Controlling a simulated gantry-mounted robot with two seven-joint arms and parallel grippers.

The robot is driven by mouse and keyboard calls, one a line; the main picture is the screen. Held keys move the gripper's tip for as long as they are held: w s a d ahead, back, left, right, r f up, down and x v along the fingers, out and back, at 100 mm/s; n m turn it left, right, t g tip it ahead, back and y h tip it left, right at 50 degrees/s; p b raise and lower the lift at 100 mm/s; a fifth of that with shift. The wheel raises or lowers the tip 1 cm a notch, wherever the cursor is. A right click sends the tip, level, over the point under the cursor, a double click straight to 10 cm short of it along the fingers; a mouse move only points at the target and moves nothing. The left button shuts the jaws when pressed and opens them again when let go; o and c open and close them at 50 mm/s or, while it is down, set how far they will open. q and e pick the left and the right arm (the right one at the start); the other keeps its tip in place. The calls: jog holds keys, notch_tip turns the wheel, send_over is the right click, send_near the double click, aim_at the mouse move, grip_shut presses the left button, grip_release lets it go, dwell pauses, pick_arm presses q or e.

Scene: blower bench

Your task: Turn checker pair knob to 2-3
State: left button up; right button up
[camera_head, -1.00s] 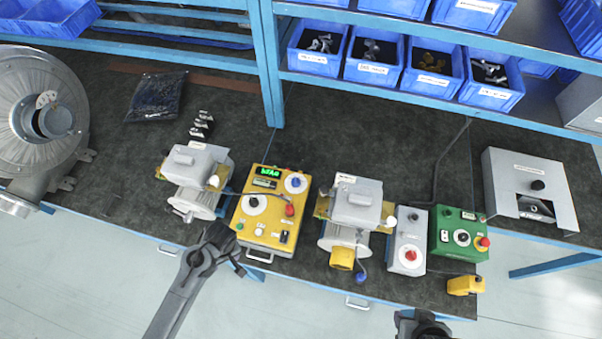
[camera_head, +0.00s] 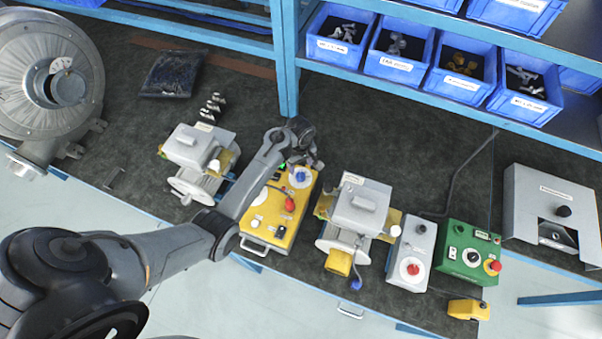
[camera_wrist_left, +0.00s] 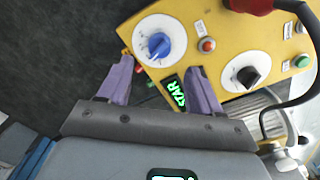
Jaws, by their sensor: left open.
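The yellow checker box (camera_head: 262,226) stands on the dark bench top, partly hidden by my left arm. A blue knob (camera_head: 301,176) on a white dial shows at its upper right; the blue knob also shows in the left wrist view (camera_wrist_left: 158,45). A black knob (camera_wrist_left: 247,76) on a second white dial lies to its right there. I cannot tell from labels which is the pair knob. My left gripper (camera_head: 312,158) is over the box's far end. In the left wrist view, the left gripper (camera_wrist_left: 160,76) is open and empty, its purple fingers just short of the blue knob.
A grey motor unit (camera_head: 202,150) stands left of the box and another (camera_head: 360,206) right of it. A green control box (camera_head: 466,252) is further right. Blue bins (camera_head: 395,66) line the shelf behind.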

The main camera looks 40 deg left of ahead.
aim_at(301, 174)
pick_arm(q)
notch_tip(301, 174, down, 7)
jog(key=shift+f+b, duration=0.2)
jog(key=shift+b, duration=0.25)
jog(key=c, duration=1)
jog(key=shift+c, duration=0.2)
jog(key=shift+r+m+p, duration=0.1)
jog(key=shift+m+p, duration=0.25)
jog(key=shift+m, duration=0.05)
jog(key=m+p, duration=0.1)
jog(key=m, duration=0.2)
jog(key=shift+m+p, duration=0.8)
jog(key=shift+m, duration=1.2)
